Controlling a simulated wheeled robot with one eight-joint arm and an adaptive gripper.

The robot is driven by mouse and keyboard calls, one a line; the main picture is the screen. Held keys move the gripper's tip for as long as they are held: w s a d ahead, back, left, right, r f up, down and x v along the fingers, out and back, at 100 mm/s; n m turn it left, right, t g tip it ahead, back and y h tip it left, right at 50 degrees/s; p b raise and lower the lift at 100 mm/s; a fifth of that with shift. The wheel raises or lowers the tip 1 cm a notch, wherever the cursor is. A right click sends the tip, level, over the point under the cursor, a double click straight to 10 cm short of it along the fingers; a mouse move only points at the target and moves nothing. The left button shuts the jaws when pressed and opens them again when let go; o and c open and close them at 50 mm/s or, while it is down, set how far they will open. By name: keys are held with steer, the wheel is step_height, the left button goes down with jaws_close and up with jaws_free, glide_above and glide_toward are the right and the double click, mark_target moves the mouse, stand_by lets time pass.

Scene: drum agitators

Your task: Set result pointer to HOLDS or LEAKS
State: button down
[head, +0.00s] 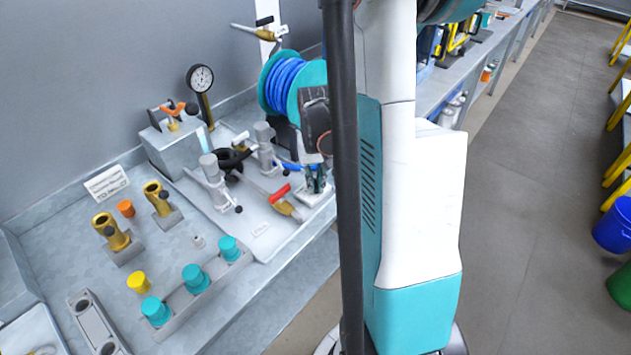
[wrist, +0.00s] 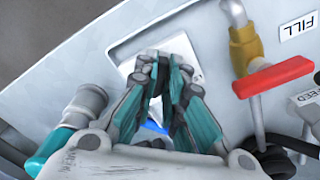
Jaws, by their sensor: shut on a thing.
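My gripper (head: 317,182) is low over a white plate (head: 316,199) at the bench's front edge. In the wrist view my gripper (wrist: 163,72) has its teal and grey fingers close together over the white plate (wrist: 186,42). It is shut on what seems to be the result pointer, which the fingers almost wholly hide. A small blue patch (wrist: 154,127) shows between the fingers; I cannot tell whether it belongs to the pointer. The HOLDS and LEAKS marks cannot be read.
A red-handled brass valve (head: 281,197) is close beside my gripper, by a FILL label (wrist: 298,25) in the wrist view. A blue hose reel (head: 287,84) and a dial gauge (head: 201,80) stand behind. Teal caps (head: 195,278) line the front left.

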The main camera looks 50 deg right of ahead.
mark_target(316, 184)
steer(key=c, duration=1.7)
jaws_free()
step_height(316, 184, up, 12)
